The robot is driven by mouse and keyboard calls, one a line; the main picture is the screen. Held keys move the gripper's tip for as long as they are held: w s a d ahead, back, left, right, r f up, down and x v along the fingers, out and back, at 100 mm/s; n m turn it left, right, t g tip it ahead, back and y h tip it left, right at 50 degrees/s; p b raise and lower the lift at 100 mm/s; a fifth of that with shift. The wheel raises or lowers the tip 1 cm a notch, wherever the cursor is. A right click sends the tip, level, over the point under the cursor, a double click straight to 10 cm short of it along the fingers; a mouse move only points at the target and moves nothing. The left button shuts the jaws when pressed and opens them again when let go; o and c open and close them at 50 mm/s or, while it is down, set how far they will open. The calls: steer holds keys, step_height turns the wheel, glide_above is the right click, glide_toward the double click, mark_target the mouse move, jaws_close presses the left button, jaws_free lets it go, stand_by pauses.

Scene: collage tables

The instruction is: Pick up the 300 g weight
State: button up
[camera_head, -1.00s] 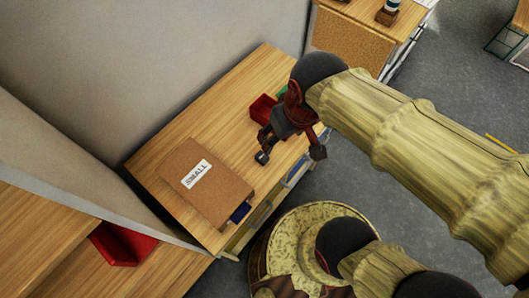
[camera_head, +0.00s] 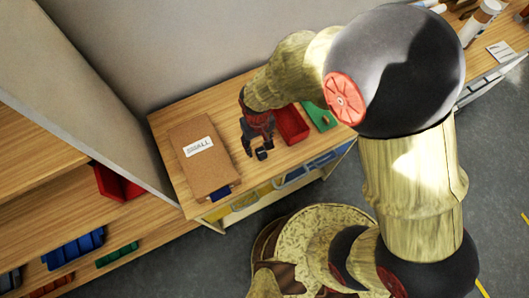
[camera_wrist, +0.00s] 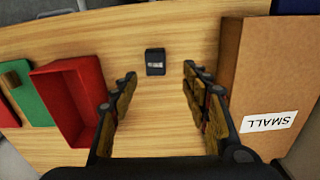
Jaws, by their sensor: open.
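A small dark weight (camera_wrist: 155,62) with a light label stands on the wooden table. In the wrist view it lies ahead of my gripper (camera_wrist: 160,80), in line with the gap between the two fingers. The label is too small to read. My gripper is open and empty, with the fingers wide apart on either side of the gap. In the head view my gripper (camera_head: 256,143) hangs low over the table, and the dark weight (camera_head: 262,154) shows at its fingertips. I cannot tell from there how high the fingers are.
A brown box marked SMALL (camera_wrist: 250,75) stands close right of my fingers in the wrist view. A red bin (camera_wrist: 75,98) and a green tray (camera_wrist: 30,95) lie to the left. The wooden table (camera_head: 180,112) has bare room around the weight. A grey wall (camera_head: 200,50) rises behind.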

mark_target(261, 152)
steer(key=shift+d+f, duration=0.3)
steer(key=shift+f, duration=0.6)
step_height(261, 152, down, 5)
steer(key=shift+d+b, duration=0.1)
steer(key=shift+b, duration=0.4)
steer(key=shift+c, duration=0.7)
jaws_close()
